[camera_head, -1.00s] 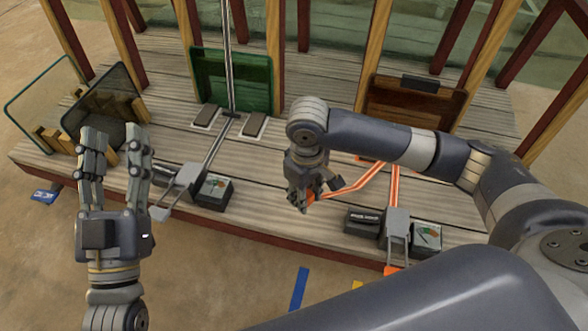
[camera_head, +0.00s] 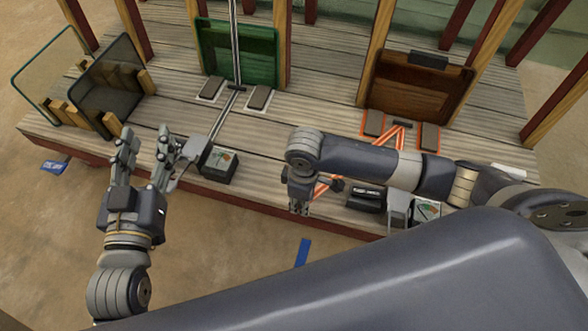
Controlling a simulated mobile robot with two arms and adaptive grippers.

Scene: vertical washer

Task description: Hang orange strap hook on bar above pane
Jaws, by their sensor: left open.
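The orange strap (camera_head: 352,158) runs in two bands from a dark clip (camera_head: 402,125) below the brown pane (camera_head: 415,90) down towards my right gripper (camera_head: 299,208). The strap's near end is partly hidden by my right arm, and I cannot make out its hook. My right gripper points down near the deck's front edge; whether its fingers are open or shut is unclear. My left gripper (camera_head: 145,150) is open and empty, fingers up, at the deck's front left. The bar above the pane is not clearly in view.
A green pane (camera_head: 238,52) has a grey strap (camera_head: 235,92) running up past it. A dark pane (camera_head: 105,82) stands at left. Black boxes (camera_head: 218,165) sit along the deck (camera_head: 285,130). Wooden posts (camera_head: 378,40) rise behind. Blue tape (camera_head: 302,252) marks the floor.

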